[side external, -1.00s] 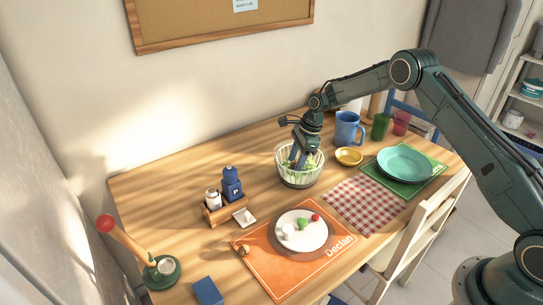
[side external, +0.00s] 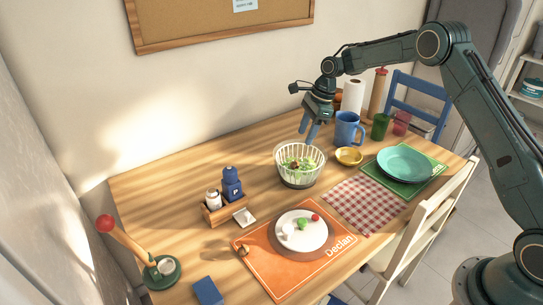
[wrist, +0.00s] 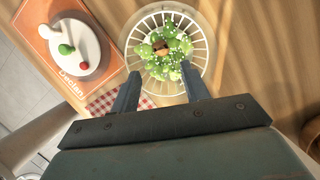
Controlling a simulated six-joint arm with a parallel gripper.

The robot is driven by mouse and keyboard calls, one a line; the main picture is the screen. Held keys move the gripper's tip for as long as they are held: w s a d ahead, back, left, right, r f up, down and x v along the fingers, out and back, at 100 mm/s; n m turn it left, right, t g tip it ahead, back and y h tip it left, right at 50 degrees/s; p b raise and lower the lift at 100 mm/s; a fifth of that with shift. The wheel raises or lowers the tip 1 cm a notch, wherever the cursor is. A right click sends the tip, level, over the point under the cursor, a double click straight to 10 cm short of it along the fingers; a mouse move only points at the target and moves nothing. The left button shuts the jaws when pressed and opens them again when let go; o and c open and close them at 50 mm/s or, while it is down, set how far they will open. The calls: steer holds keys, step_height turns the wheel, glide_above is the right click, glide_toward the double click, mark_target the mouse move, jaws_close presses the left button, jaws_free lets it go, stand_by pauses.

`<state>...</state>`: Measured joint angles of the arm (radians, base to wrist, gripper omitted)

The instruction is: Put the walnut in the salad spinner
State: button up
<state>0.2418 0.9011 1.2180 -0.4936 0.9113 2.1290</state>
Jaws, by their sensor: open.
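The salad spinner (side external: 300,178), a white slatted basket holding green leaves, stands mid-table; its basket also shows in the wrist view (wrist: 203,62). A brown, rounded lump that looks like the walnut (wrist: 160,47) lies on the leaves inside it, and shows as a small dark spot in the side view (side external: 294,165). My gripper (side external: 308,132) is above the spinner, clear of its rim. In the wrist view its two fingers (wrist: 160,88) are apart, with nothing between them.
A small brown object (side external: 244,250) is at the orange placemat's left corner. A blue mug (side external: 347,130) and yellow bowl (side external: 349,156) stand right of the spinner. A condiment caddy (side external: 226,212) is to its left. A plate with food (side external: 301,232) is in front.

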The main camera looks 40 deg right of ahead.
steer(key=shift+v, duration=1.3)
steer(key=s+a+r+n+t+h, duration=0.1)
steer(key=s+a+r+n, duration=0.2)
steer(key=s+r+n, duration=0.5)
steer(key=s+a+r+n+t+h, duration=0.1)
steer(key=s+a+r+n, duration=0.2)
steer(key=s+r, duration=0.7)
steer(key=s+n+t+h, duration=0.1)
steer(key=s+n, duration=1)
steer(key=s, duration=1.2)
steer(key=shift+s+a+t, duration=0.2)
steer(key=shift+t, duration=0.4)
steer(key=shift+o, duration=0.2)
